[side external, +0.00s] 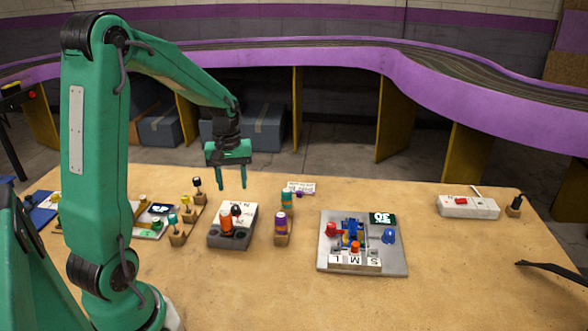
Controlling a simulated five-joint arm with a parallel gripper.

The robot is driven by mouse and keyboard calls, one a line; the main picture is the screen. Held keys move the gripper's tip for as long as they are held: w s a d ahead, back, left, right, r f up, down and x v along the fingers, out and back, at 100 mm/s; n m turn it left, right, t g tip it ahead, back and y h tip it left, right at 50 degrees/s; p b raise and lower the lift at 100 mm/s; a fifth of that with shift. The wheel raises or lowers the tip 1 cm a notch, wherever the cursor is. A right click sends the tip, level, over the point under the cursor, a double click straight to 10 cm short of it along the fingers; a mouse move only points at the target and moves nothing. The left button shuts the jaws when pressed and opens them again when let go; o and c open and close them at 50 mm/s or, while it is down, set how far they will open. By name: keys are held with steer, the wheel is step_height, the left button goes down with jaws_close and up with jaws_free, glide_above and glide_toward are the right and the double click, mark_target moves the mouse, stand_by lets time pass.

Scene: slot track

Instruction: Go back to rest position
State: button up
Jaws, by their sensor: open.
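My gripper (231,184) hangs at the end of my green arm, above the table (330,299) and apart from everything on it. Its two fingers point down, are spread open and hold nothing. Below it stands a dark grey block (224,243) with a white panel, an orange cylinder (226,221) and a black-topped piece (236,211). The fingertips are a little above and behind this block.
A grey board (391,262) holds a blue vehicle, a blue knob and a label strip. Stacked coloured rings (281,222) stand left of it. Small pegs on wooden blocks (178,238) stand left of the grey block. A power strip (468,207) lies far right. The front table is clear.

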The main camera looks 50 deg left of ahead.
steer(key=shift+d+r, duration=0.1)
stand_by(0.3)
steer(key=s+d+r+m+t, duration=0.2)
steer(key=s+d+r+m, duration=0.3)
steer(key=d, duration=0.4)
steer(key=s+d+r+m+t, duration=0.3)
steer(key=s+d+r+m, duration=0.3)
steer(key=d, duration=0.4)
steer(key=shift+s+d+r+m+t, duration=0.25)
steer(key=shift+r+m, duration=0.25)
steer(key=shift+r, duration=0.4)
